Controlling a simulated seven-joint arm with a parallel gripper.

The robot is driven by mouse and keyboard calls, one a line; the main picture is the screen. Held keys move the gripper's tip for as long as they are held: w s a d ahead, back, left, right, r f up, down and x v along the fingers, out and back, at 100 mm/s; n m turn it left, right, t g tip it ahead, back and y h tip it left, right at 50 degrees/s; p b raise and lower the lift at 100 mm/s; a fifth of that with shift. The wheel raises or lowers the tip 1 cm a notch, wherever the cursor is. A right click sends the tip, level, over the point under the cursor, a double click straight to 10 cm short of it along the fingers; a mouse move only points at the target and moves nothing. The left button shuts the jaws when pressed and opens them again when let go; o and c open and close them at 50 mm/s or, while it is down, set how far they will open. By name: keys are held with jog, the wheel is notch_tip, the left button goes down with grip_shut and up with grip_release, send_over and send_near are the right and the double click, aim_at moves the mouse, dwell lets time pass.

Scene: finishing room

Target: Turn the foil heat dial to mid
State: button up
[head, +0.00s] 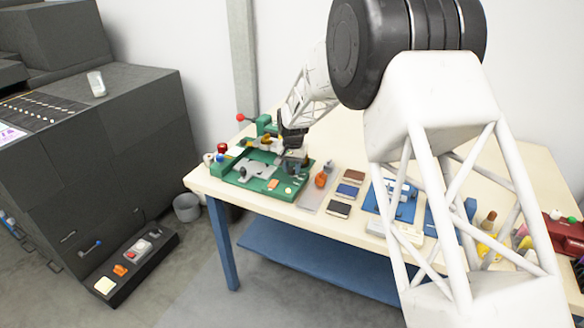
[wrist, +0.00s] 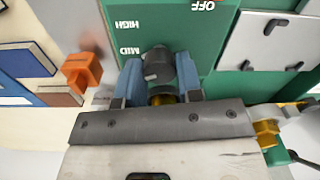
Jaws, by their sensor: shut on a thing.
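The foil heat dial (wrist: 158,66) is a dark grey round knob on a green panel (wrist: 172,22) in the wrist view. The labels OFF, HIGH and MID show upside down on the panel, with MID closest to the knob. A small paler grey mark is on the knob's lower left part; I cannot tell which label it points to. My gripper (wrist: 162,78) has its two blue fingers on either side of the knob, shut on it. In the head view my gripper (head: 291,138) is low over the green machine (head: 240,184), and the dial cannot be made out there.
An orange clamp-like piece (wrist: 82,70) stands left of my gripper in the wrist view. A grey metal plate (wrist: 265,45) lies on the panel at right. On the table (head: 340,155), dark pads (head: 347,190) and a blue fixture (head: 388,203) stand right of the machine.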

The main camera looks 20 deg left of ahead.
aim_at(292, 169)
jog(key=m, duration=0.3)
jog(key=shift+r+m, duration=0.1)
jog(key=shift+m, duration=0.2)
dwell(0.4)
jog(key=o, duration=0.9)
jog(key=shift+r, duration=0.1)
jog(key=shift+r, duration=3.75)
jog(key=shift+d, duration=0.1)
